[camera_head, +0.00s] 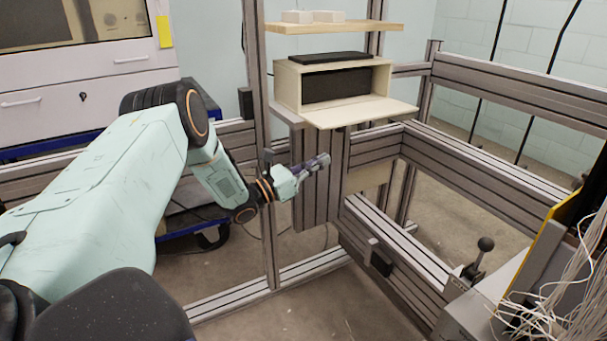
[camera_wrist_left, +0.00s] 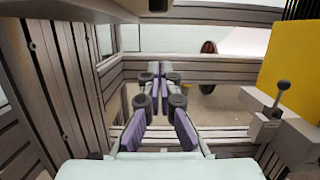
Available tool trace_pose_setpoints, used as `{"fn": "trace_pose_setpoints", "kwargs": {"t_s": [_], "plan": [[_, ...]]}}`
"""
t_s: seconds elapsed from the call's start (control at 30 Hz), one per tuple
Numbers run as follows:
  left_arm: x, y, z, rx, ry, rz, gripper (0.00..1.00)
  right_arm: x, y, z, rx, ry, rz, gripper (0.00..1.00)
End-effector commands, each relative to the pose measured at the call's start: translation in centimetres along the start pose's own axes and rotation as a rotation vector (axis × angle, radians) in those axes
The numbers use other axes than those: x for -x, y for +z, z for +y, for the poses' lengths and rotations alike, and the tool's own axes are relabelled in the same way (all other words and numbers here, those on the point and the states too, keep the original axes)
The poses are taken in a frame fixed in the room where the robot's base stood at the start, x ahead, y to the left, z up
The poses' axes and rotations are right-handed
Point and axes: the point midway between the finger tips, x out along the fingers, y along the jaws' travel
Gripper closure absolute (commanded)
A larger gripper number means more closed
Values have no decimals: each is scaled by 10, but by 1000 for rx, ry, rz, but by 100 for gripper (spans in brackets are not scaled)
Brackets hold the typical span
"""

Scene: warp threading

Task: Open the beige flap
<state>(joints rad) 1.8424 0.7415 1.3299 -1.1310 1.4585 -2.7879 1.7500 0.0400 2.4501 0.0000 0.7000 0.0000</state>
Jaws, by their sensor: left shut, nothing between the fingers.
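The beige flap (camera_head: 360,111) hangs off the front lower edge of a small beige box (camera_head: 287,84). It lies about level, sticking out toward me, and the box's dark inside shows above it. My left gripper (camera_head: 324,161) is below the flap and a little to its left, apart from it in the picture. In the left wrist view my left gripper (camera_wrist_left: 160,72) has its fingertips together with nothing between them. I cannot clearly make out the flap in that view. My right gripper is not in view.
A wooden shelf (camera_head: 335,27) with pale blocks stands above the box. Metal frame rails (camera_head: 510,90) run around and below it. A black-knobbed lever (camera_head: 484,246) stands at the right, near white threads (camera_head: 560,305) and a yellow-edged panel. A white cabinet (camera_head: 80,90) stands at left.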

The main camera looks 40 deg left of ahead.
Motion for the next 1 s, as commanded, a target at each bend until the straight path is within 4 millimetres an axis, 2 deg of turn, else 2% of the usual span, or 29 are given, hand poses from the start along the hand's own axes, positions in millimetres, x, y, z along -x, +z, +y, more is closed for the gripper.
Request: {"fn": "trace_pose_setpoints", "kwargs": {"t_s": [0.03, 0.17, 0.2, 0.3, 0.5, 1.0], "plan": [[-10, -2, -1, -2, -4, -2, 100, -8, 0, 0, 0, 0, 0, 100], [-34, -2, 0, -3, -2, -2, 100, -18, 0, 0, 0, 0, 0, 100], [-36, 4, 2, -1, 3, -5, 100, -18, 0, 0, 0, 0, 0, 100], [-38, 19, 3, 1, 5, -6, 100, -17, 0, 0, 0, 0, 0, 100], [-40, 35, 4, 0, 6, -3, 100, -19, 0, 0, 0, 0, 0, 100], [-42, 40, 3, 3, 5, 0, 100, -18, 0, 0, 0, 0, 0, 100]]}}
